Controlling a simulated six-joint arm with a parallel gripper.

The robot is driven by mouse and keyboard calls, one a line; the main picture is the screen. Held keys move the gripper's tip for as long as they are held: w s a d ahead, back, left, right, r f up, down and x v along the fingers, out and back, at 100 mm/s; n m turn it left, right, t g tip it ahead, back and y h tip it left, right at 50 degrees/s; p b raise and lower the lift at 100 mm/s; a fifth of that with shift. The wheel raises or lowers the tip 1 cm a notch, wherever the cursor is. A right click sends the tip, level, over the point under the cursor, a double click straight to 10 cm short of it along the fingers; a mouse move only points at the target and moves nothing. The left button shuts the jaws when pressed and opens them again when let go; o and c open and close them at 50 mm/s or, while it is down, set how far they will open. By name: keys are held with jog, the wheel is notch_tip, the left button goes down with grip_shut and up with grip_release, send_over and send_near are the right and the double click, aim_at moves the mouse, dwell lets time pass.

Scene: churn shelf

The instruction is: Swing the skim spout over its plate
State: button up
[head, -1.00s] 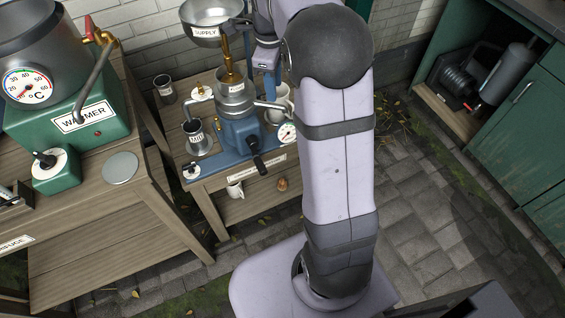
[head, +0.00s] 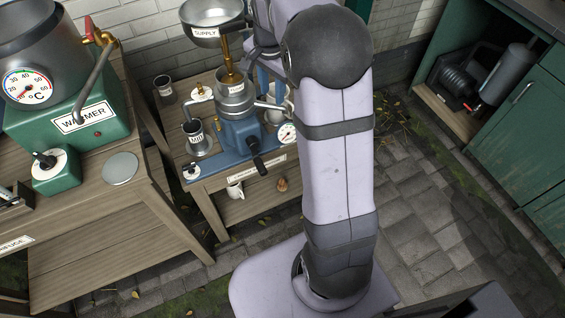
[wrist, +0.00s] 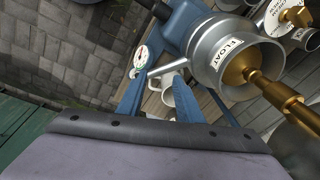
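The blue separator (head: 240,132) stands on the small wooden table with a metal bowl (head: 236,100) on top, labelled FLOAT in the wrist view. I cannot read which is the skim spout. My gripper (wrist: 158,82) is open, its blue fingers on either side of the right spout's outer end; contact cannot be told. The plate under the right spout is not clearly visible.
The supply bowl (head: 212,22) and brass tap stand above the separator. A dial gauge (head: 287,133) and crank handle (head: 260,165) are at its front. A green warmer (head: 90,110) stands on the left bench. The paved floor at right is clear.

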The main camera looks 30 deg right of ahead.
jog(key=s+a+f+n+g+p, duration=0.1)
jog(key=s+a+f+n+p, duration=0.1)
jog(key=s+n, duration=0.4)
jog(key=s+a+f+n+g+p, duration=0.1)
jog(key=s+a+f+n, duration=0.2)
jog(key=s, duration=1)
jog(key=a+n, duration=0.1)
jog(key=n, duration=0.1)
jog(key=shift+f+n+g+y+p, duration=0.15)
jog(key=shift+n+g+y+p, duration=0.15)
jog(key=shift+n+y+p, duration=0.1)
jog(key=shift+a, duration=0.1)
